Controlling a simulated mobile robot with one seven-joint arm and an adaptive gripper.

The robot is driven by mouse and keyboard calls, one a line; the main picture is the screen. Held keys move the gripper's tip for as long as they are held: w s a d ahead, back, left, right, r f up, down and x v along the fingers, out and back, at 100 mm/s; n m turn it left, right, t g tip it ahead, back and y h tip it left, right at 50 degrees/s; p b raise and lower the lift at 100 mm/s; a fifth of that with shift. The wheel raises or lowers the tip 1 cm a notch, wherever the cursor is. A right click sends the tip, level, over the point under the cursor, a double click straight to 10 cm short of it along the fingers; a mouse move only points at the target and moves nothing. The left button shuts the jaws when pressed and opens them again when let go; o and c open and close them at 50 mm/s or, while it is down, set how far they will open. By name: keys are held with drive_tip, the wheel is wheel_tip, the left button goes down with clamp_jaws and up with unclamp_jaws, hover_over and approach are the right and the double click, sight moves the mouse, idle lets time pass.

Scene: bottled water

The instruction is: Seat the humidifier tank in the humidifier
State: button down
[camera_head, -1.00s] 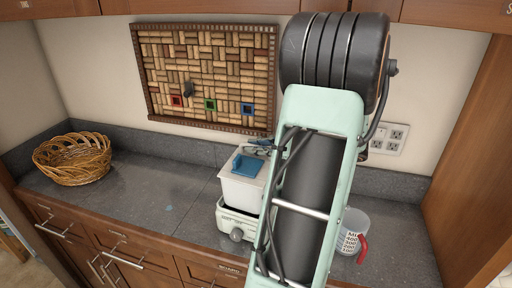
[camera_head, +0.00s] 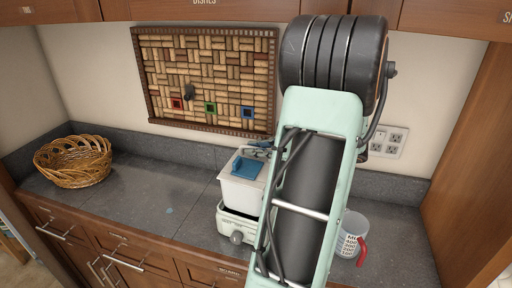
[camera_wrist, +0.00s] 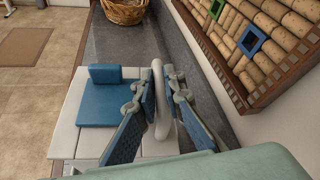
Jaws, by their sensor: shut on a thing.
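The humidifier tank (camera_head: 240,193) is a white box with a blue part on top. In the head view it is directly above the white humidifier base (camera_head: 236,227), which has a grey knob in front. I cannot tell whether the tank rests fully in the base or sits slightly raised. In the wrist view the white tank top (camera_wrist: 91,143) shows its blue part and a pale looped handle (camera_wrist: 158,75). My gripper (camera_wrist: 160,88) is shut on this handle, one finger on each side. In the head view my gripper (camera_head: 262,146) is partly hidden behind my arm.
A clear measuring cup (camera_head: 350,236) with a red handle stands to the right. A wicker basket (camera_head: 73,160) is at the far left. A cork board (camera_head: 207,72) hangs on the wall behind. The counter (camera_head: 150,195) between basket and humidifier is clear.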

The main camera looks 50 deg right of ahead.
drive_tip(key=shift+r+p, duration=0.15)
drive_tip(key=shift+p, duration=0.35)
drive_tip(key=shift+m+y+p, duration=0.3)
drive_tip(key=shift+m+p, duration=0.1)
drive_tip(key=shift+p, duration=0.1)
idle(0.4)
drive_tip(key=shift+m, duration=0.4)
idle(0.5)
drive_tip(key=shift+f+b, duration=0.4)
drive_tip(key=shift+f, duration=0.15)
drive_tip(key=c, duration=1.9)
unclamp_jaws()
drive_tip(key=shift+c, duration=0.2)
drive_tip(key=shift+s+f, duration=0.1)
drive_tip(key=v, duration=1.2)
drive_tip(key=shift+r, duration=0.2)
